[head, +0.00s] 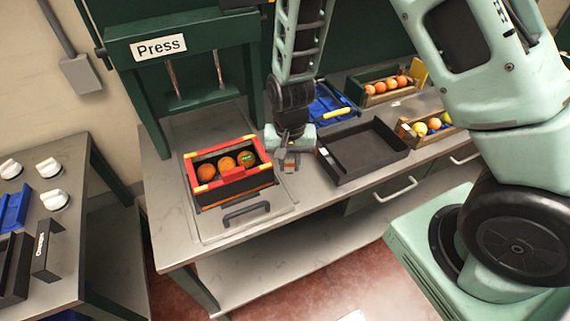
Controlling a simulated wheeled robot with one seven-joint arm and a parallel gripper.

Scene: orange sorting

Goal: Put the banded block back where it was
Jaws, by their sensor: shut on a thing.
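My gripper (288,158) is in the middle of the head view, pointing down over the counter between the red-and-yellow crate and the black tray. It is shut on a small block (290,165) showing grey and orange between the fingers. The fingers hide most of the block, and its bands are too small to make out. I cannot tell whether the block touches the counter.
The red-and-yellow-rimmed crate (232,193) holds oranges, left of my gripper under the press (185,45). The empty black tray (362,150) lies close on the right. A blue crate (318,114) and wooden crates of fruit (405,133) stand farther right. A side table (70,225) is at left.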

